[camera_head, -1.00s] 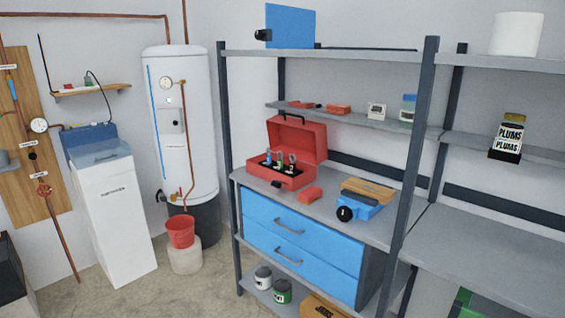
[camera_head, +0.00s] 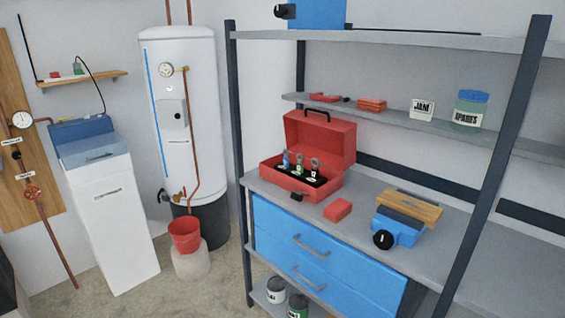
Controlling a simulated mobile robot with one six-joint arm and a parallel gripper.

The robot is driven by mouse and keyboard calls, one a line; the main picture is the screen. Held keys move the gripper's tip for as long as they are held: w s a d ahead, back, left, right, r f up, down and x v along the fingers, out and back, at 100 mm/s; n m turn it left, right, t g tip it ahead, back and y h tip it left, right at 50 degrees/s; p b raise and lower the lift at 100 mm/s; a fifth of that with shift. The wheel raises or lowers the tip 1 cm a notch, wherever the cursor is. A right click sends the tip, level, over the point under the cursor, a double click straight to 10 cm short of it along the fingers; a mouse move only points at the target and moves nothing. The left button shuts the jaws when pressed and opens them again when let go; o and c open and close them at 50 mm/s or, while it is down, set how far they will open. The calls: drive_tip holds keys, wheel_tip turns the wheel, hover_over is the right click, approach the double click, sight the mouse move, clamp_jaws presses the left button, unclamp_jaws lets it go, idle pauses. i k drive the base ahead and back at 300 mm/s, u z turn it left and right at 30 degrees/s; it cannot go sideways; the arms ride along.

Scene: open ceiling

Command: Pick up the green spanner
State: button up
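An open red toolbox (camera_head: 290,181) stands on the shelf worktop near the middle of the view, its lid tilted back. Several small upright spanner-like tools stand in its dark insert. The left one (camera_head: 286,159) looks bluish, the middle one (camera_head: 299,163) looks greenish, and the right one (camera_head: 314,168) looks pale grey. They are too small to tell for certain which is the green spanner. My gripper is not in view.
A red block (camera_head: 337,210) and a blue vice-like tool (camera_head: 399,228) sit on the worktop right of the toolbox. Dark shelf posts (camera_head: 497,165) frame the worktop. A red bucket (camera_head: 185,235) stands left of the blue drawers (camera_head: 320,255). Some floor shows in front.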

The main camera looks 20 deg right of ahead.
sight(299, 165)
drive_tip(key=u, duration=0.8)
drive_tip(key=i, duration=0.95)
drive_tip(key=u, duration=0.6)
